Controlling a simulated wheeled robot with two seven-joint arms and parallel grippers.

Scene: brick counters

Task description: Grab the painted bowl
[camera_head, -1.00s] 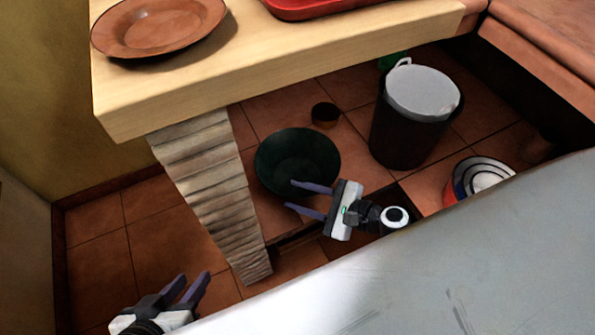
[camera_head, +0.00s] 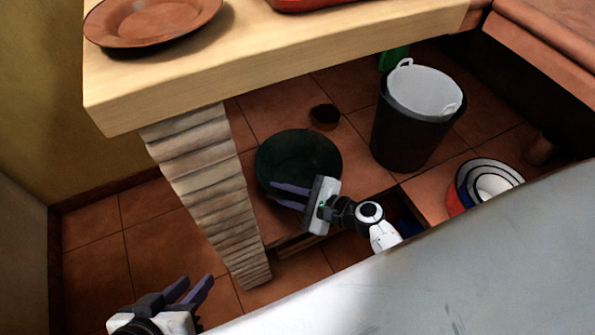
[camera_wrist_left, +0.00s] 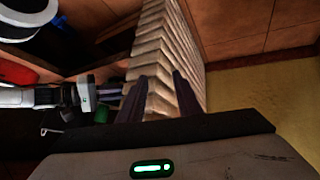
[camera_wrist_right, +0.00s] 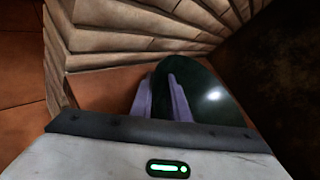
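A dark green, glossy round bowl (camera_head: 300,150) sits low under the wooden counter, beside the stone pillar. I cannot tell whether it is the painted bowl. A striped white, blue and red bowl-like item (camera_head: 484,186) stands at the right, partly hidden by a pale surface. My left gripper (camera_head: 191,283) is open and empty at bottom left.
The stone pillar (camera_head: 205,190) stands left of the green bowl. The wooden counter (camera_head: 260,62) overhangs it, with a brown plate (camera_head: 150,20) on top.

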